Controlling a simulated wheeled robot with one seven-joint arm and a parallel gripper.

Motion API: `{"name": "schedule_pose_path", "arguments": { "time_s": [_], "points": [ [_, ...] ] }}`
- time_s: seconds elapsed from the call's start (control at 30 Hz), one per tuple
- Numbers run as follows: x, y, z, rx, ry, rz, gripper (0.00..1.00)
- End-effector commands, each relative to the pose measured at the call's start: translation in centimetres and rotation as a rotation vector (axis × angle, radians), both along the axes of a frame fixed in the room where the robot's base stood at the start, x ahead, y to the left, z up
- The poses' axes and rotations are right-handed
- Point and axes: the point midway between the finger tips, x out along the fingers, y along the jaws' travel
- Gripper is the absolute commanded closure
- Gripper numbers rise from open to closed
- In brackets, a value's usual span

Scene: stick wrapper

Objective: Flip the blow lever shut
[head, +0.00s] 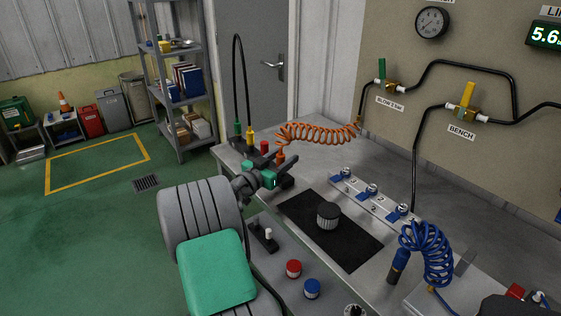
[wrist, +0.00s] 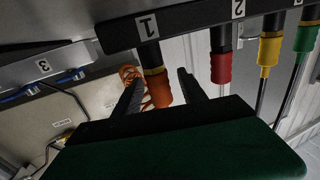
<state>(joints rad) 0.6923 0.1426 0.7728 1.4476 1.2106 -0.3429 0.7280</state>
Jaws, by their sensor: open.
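The blow lever (head: 381,69) is a green handle on a brass valve on the wall, above a label reading BLOW. It stands upright, across the black hose line. My gripper (head: 287,168) is over the left end of the bench, well below and left of the lever, and touches neither lever nor valve. In the wrist view my gripper (wrist: 160,88) is open, its dark fingers spread. An orange hose connector (wrist: 157,90), hanging at slot 1 of a rack, shows between the fingers in that view; I cannot tell whether they touch it.
A yellow BENCH lever (head: 468,94) is right of the blow lever. Red (wrist: 221,67), yellow and green connectors sit along the rack. An orange coiled hose (head: 318,133) runs toward the wall. A black mat with a knob (head: 328,215) and a blue coil (head: 432,252) are on the bench.

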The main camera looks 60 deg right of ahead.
Motion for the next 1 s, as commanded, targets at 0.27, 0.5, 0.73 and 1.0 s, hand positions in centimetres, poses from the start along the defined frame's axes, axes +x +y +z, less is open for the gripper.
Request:
{"name": "schedule_pose_path", "arguments": {
  "time_s": [0.27,0.5,0.73,1.0],
  "points": [
    [-0.29,-1.46,0.17,-0.001,-0.001,0.0,0.51],
    [-0.26,-1.43,0.16,-0.001,-0.001,0.001,0.67],
    [-0.24,-1.41,0.15,0.0,-0.001,0.001,0.85],
    [-0.24,-1.4,0.15,0.0,-0.001,0.001,1.0]
  ]
}}
